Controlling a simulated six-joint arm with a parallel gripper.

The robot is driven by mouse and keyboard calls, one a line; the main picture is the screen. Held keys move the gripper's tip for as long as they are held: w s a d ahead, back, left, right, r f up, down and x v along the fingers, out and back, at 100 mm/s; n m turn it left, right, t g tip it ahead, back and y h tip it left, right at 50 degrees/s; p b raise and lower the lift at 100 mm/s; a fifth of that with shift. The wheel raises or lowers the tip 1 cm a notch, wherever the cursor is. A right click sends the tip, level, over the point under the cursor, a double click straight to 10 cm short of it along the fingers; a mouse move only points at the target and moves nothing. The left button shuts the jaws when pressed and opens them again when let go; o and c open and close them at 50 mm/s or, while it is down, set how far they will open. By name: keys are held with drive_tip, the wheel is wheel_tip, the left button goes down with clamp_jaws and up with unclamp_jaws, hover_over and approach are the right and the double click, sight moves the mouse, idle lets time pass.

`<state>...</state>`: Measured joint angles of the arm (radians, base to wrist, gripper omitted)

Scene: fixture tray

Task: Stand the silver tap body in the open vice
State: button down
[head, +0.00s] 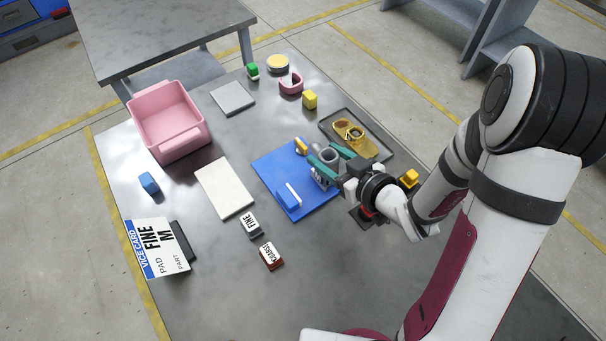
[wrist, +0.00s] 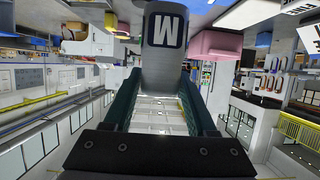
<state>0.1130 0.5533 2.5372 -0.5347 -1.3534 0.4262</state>
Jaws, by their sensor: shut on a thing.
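My gripper (head: 327,165) is shut on the silver tap body (head: 329,155), a grey cylindrical part held between its teal fingers. In the wrist view the tap body (wrist: 165,50) stands out beyond the fingertips with an "M" label facing the camera. In the head view it is over the right part of a blue plate (head: 268,170), which looks like the vice base. A blue block with a white strip (head: 288,196) sits on the plate's near part, and a small yellow piece (head: 301,146) is at its far edge. The fingers partly hide the tap body's lower end, so I cannot tell whether it touches the plate.
A dark tray (head: 376,132) with a gold tap body (head: 350,133) lies right of the plate. Pads marked FINE (head: 251,225) and COARSE (head: 271,256) lie nearer. A card (head: 158,249), pink bin (head: 170,120) and white slab (head: 224,187) are at left.

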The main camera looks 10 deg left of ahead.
drive_tip(key=shift+w+a+f, duration=0.1)
drive_tip(key=shift+a+f, duration=0.8)
drive_tip(key=shift+f, duration=0.3)
drive_tip(key=shift+w+a+f, duration=0.1)
drive_tip(key=shift+a+f, duration=0.85)
drive_tip(key=shift+f, duration=0.25)
drive_tip(key=shift+w+a+f, duration=0.1)
drive_tip(key=shift+a+f, duration=0.8)
drive_tip(key=shift+f, duration=0.3)
drive_tip(key=shift+f, duration=0.15)
drive_tip(key=shift+c, duration=1)
unclamp_jaws()
drive_tip(key=shift+s+d+r, duration=0.1)
drive_tip(key=shift+d+r, duration=0.05)
drive_tip(key=shift+r, duration=0.05)
drive_tip(key=shift+v, duration=1.85)
